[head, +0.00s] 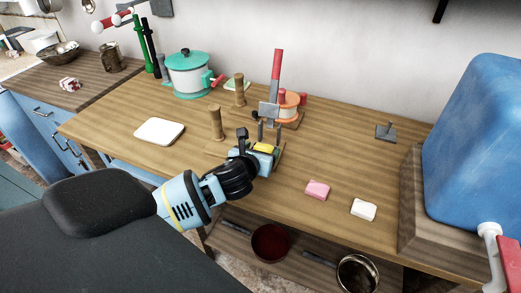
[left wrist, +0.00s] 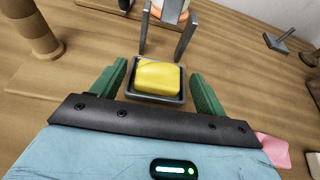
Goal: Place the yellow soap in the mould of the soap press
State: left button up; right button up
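The yellow soap (left wrist: 157,75) lies in a shallow grey tray-like mould (left wrist: 155,98), inside its raised rim. It also shows in the head view (head: 264,148). Two grey posts of the soap press (left wrist: 143,28) rise just behind the mould; in the head view a grey block and a red lever (head: 277,64) show above them. My left gripper (left wrist: 158,70) is open, its green fingers on either side of the mould with gaps to the soap. In the head view my left gripper (head: 254,158) partly hides the mould. My right gripper is out of view.
Pink soap (head: 317,190) and white soap (head: 363,210) lie to the right. A white board (head: 159,131), wooden pegs (head: 216,123) and a lidded pot (head: 189,74) stand left and behind. A large blue container (head: 480,150) bounds the right side.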

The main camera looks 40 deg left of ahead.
pick_arm(q)
jog(key=shift+r, duration=0.2)
jog(key=p+v, duration=0.1)
jog(key=v, duration=1)
jog(key=shift+s+d+r, duration=0.1)
jog(key=shift+s+r, duration=0.1)
jog(key=shift+s, duration=0.25)
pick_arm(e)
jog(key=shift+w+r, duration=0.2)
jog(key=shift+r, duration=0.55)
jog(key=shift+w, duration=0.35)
